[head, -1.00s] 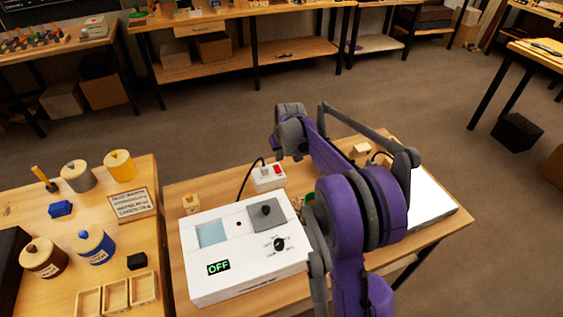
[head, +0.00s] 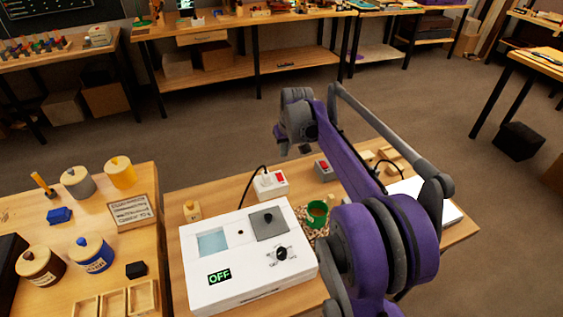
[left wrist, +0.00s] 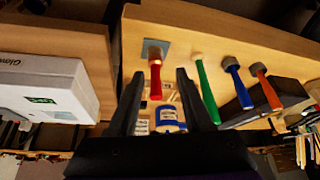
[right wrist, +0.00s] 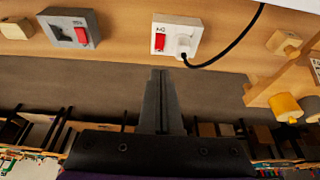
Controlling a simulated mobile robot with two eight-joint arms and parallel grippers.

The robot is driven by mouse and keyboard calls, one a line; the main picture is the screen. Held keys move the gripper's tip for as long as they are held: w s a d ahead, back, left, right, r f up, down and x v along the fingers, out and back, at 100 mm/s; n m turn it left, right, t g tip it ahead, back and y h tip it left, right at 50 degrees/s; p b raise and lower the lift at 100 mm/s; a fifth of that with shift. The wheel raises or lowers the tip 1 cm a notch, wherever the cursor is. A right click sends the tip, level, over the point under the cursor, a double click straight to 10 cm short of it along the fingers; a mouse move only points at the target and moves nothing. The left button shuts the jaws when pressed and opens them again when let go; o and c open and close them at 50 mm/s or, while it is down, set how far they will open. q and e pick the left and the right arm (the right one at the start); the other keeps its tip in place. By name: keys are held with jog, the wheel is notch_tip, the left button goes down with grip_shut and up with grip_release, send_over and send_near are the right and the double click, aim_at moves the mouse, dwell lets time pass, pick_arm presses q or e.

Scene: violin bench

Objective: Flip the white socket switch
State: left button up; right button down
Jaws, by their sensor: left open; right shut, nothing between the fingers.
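The white socket (head: 269,184) stands on the bench behind the white box, with a red switch and a plugged-in black cord. The right wrist view shows the white socket (right wrist: 184,27) just beyond the fingertips, its red switch (right wrist: 160,42) on the left and the plug on the right. I cannot tell which way the switch is tipped. My right gripper (right wrist: 159,72) is shut and empty, in line with the switch and apart from it. In the head view the right gripper (head: 305,149) hangs behind the sockets. My left gripper (left wrist: 157,82) is open and empty, outside the head view.
A grey socket (head: 324,170) with its own red switch stands right of the white one. The white box (head: 250,262) with an OFF display fills the bench front. A green cup (head: 317,212) stands beside it. The left wrist view shows several coloured-handled tools (left wrist: 208,90).

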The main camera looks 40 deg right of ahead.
pick_arm(q)
jog(key=f, duration=0.1)
jog(key=f+b, duration=0.2)
jog(key=shift+s+a+f, duration=0.15)
jog(key=shift+a+f, duration=0.1)
jog(key=shift+f, duration=0.05)
pick_arm(e)
jog(key=shift+w+d+r, duration=0.15)
jog(key=shift+w, duration=0.3)
send_near(278, 174)
jog(key=x, duration=0.5)
jog(key=shift+w+d, duration=0.1)
pick_arm(q)
jog(key=shift+s+f, duration=0.1)
jog(key=shift+f, duration=0.2)
pick_arm(e)
jog(key=shift+f, duration=0.75)
pick_arm(q)
jog(key=shift+b, duration=0.3)
pick_arm(e)
jog(key=shift+w, duration=0.1)
